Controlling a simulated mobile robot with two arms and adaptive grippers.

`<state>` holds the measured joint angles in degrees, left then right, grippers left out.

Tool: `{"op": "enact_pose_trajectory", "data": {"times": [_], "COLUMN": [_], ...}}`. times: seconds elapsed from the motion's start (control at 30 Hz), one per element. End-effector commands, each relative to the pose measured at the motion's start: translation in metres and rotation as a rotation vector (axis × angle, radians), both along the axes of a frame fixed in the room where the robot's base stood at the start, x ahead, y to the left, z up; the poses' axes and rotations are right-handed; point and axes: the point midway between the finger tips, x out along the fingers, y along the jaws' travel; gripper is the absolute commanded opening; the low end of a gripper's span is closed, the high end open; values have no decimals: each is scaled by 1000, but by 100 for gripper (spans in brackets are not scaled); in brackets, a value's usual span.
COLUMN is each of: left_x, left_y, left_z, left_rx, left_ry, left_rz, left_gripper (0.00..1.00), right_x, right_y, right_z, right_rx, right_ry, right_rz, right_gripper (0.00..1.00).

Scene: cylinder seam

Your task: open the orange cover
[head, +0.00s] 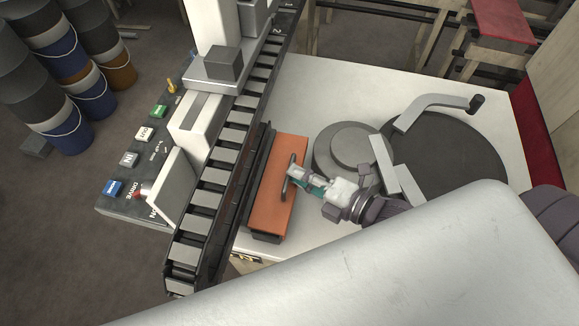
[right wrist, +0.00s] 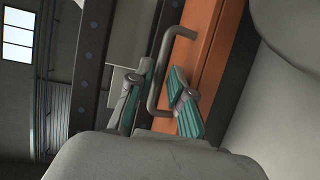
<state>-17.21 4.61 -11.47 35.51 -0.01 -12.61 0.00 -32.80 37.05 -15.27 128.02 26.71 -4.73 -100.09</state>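The orange cover (head: 269,208) is a long flat panel beside the black track on the white table. Its dark bar handle (head: 287,182) stands on its right part in the head view. My right gripper (head: 290,173) is at the handle, coming from the right. In the right wrist view the orange cover (right wrist: 199,45) lies behind the grey handle (right wrist: 153,85). The teal-padded fingers of my right gripper (right wrist: 158,92) are apart, one on each side of the handle's bar, with gaps visible. The cover looks shut. My left gripper is not in view.
Right of the cover are a grey stepped disc (head: 338,150) and a large dark disc (head: 455,160) with a crank arm (head: 435,103). Left is the slatted track (head: 215,178) and a button panel (head: 128,205). Barrels (head: 62,85) stand on the floor at far left.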

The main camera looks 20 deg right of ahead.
Motion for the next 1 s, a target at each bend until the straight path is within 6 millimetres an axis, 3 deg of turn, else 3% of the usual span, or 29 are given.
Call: {"op": "enact_pose_trajectory", "data": {"times": [0.2,0.57,0.73,1.0], "left_x": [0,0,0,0], "left_y": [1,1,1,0], "left_z": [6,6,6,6], "left_rx": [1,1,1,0], "left_ry": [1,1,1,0], "left_rz": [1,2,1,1], "left_gripper": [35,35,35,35], "right_x": [19,23,23,23], "right_y": [12,16,16,15], "right_z": [-3,-6,-6,-6], "right_rx": [1,0,-1,-1], "right_ry": [0,1,1,1], "right_rz": [-1,1,0,0], "right_gripper": [20,20,0,0]}}
